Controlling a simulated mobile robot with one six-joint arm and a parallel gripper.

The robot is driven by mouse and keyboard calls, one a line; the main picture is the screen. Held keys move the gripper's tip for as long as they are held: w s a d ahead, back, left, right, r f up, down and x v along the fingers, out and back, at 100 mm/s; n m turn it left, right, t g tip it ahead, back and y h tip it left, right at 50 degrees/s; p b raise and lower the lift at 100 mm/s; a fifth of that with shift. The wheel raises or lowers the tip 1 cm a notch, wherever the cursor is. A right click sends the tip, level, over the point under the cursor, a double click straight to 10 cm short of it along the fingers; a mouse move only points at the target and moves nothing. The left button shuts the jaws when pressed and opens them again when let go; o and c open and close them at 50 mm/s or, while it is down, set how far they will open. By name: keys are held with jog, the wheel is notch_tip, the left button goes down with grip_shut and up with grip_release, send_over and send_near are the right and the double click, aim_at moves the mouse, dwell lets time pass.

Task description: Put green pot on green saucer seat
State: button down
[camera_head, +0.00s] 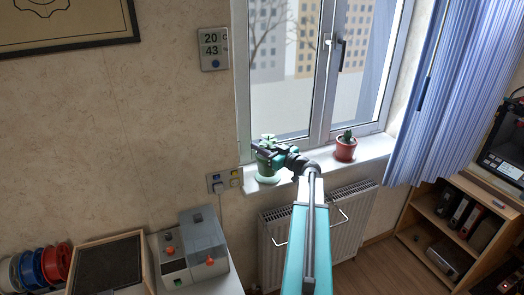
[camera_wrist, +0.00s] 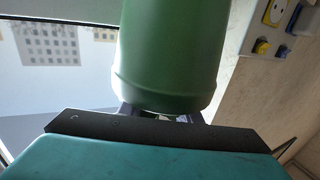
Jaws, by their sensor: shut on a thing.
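The green pot (camera_head: 263,165) with a small plant in it is at the left end of the windowsill, in the head view. My gripper (camera_head: 272,156) is at the pot and shut on it; my arm reaches up to it from below. The green saucer (camera_head: 268,179) shows as a pale green rim just under the pot. I cannot tell whether the pot touches it. In the wrist view the green pot (camera_wrist: 175,55) fills the upper middle, and my gripper's fingers (camera_wrist: 160,117) are mostly hidden behind the dark bar. The saucer cannot be made out there.
A red pot with a cactus (camera_head: 345,147) stands farther right on the white windowsill (camera_head: 312,161). The window pane is close behind. Wall sockets (camera_head: 224,181) are just left of the sill, and a radiator (camera_head: 345,215) is below. A blue curtain (camera_head: 455,90) hangs at the right.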

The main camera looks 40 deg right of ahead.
jog(key=shift+w+d, duration=0.55)
jog(key=shift+d, duration=0.15)
jog(key=shift+f+p, duration=0.8)
jog(key=shift+f, duration=0.95)
jog(key=shift+f, duration=0.15)
jog(key=c, duration=1.3)
grip_release()
jog(key=s+b, duration=0.3)
jog(key=s, duration=0.9)
